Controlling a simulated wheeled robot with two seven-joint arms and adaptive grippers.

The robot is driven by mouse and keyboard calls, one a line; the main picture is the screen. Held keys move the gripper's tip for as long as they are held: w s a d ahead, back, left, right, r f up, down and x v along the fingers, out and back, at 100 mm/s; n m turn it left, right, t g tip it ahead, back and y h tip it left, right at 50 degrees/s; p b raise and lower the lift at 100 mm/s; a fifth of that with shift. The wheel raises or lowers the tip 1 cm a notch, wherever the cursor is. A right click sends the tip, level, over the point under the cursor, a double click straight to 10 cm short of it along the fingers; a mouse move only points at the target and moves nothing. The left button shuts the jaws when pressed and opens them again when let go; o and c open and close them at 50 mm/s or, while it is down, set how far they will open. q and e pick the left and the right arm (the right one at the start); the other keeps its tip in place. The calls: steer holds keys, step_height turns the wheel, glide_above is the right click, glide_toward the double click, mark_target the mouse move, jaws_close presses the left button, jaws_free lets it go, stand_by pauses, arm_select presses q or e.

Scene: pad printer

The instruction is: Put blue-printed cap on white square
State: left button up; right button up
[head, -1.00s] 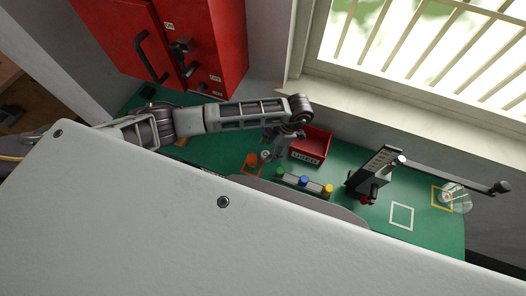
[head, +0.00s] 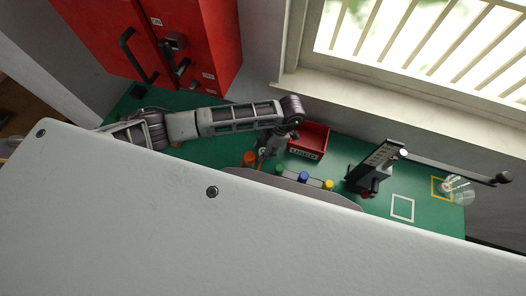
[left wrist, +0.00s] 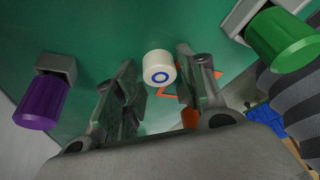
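The cap (left wrist: 160,68) is white with a blue ring on its top face. It shows in the left wrist view between the fingertips of my left gripper (left wrist: 157,72). The fingers stand apart, with a visible gap on each side of the cap. In the head view my left gripper (head: 267,147) points down over the mat beside the red bin, and I cannot make out the cap there. The white square (head: 402,208) is an outline on the green mat at the right, with nothing inside it. My right gripper is not in view.
A red bin (head: 310,139) stands behind the gripper. A rail with green, blue (head: 304,177) and yellow knobs lies in front. A dark printer stand (head: 370,173) is left of the white square. Purple (left wrist: 43,102) and green (left wrist: 283,40) cylinders flank the wrist view.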

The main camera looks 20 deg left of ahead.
arm_select(q)
steer(key=c, duration=0.3)
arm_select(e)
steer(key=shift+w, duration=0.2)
arm_select(q)
steer(key=shift+r, duration=0.1)
steer(key=shift+c, duration=0.2)
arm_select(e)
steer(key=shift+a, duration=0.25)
arm_select(q)
steer(key=shift+r, duration=0.1)
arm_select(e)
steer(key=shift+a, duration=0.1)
arm_select(q)
steer(key=shift+r, duration=0.2)
step_height(320, 180, up, 8)
steer(key=shift+f+b, duration=0.2)
steer(key=shift+b, duration=0.45)
steer(key=shift+r, duration=0.85)
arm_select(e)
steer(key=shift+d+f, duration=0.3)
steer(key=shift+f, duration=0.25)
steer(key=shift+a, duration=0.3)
arm_select(q)
steer(key=shift+s, duration=0.15)
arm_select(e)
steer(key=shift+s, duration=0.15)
